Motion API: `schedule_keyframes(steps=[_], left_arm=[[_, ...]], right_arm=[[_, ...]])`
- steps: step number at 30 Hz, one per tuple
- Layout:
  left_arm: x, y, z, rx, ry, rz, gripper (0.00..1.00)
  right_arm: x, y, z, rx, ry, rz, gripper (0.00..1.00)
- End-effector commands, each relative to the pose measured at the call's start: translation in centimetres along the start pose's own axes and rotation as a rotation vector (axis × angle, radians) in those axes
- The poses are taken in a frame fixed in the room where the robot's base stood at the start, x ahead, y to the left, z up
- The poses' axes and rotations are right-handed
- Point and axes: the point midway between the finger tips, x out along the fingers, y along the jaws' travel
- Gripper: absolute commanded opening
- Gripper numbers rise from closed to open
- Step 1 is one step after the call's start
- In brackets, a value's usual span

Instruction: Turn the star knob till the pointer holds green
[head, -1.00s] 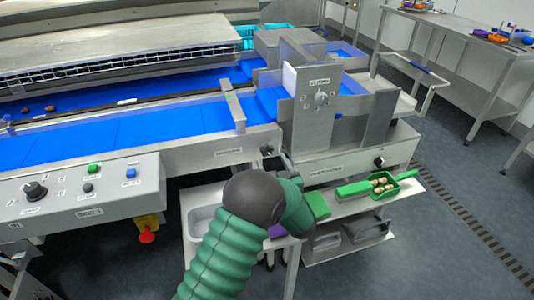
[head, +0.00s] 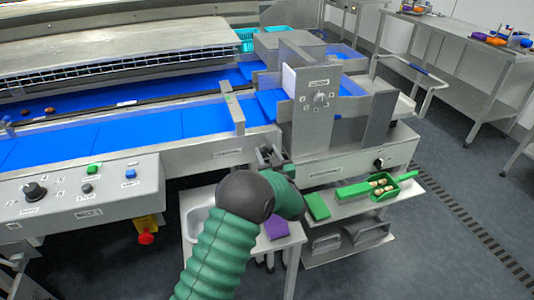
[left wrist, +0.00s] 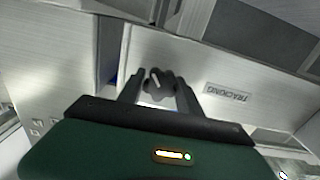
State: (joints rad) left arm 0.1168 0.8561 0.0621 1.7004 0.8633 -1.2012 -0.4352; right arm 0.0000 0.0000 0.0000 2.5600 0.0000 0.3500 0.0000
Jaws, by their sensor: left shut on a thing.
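The dark star knob (left wrist: 158,84) sits on the pale metal machine face beside a "TRACKING" label (left wrist: 228,92) in the left wrist view. It has a light mark on its front. My left gripper (left wrist: 158,92) has one finger on each side of the knob and is shut on it. In the head view my left gripper (head: 268,156) is at the front of the conveyor frame, and hides most of the knob. I cannot make out a pointer on a green zone in either view. My right gripper is not in view.
A blue belt (head: 110,135) runs above the knob. A control panel (head: 60,200) with knobs and buttons is at left. Floor at right is clear.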

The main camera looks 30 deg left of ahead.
Motion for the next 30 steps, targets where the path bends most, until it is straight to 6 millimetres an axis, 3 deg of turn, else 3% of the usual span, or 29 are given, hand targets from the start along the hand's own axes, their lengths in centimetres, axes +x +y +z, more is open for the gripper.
schedule_keyframes(steps=[3, 7, 15, 26, 27, 30], left_arm=[[0.0, 0.1, 0.0, 0.0, -0.001, 0.001, 0.01], [-0.1, 0.1, -0.4, 0.048, -0.001, 0.002, 0.01], [-0.1, 0.2, -0.5, 0.416, -0.003, 0.004, 0.01], [-0.1, 0.2, 0.1, 0.487, 0.0, 0.003, 0.01], [-0.1, 0.2, 0.1, 0.487, 0.0, 0.003, 0.45], [-0.1, 0.2, 0.1, 0.486, 0.0, 0.002, 0.58]], right_arm=[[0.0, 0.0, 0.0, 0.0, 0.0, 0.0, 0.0], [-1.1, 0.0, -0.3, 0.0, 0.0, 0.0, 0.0], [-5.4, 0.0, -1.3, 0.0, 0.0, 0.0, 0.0], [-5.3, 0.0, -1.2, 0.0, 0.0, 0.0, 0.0], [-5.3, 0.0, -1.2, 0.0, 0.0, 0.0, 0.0], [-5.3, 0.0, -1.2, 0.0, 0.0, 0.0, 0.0]])
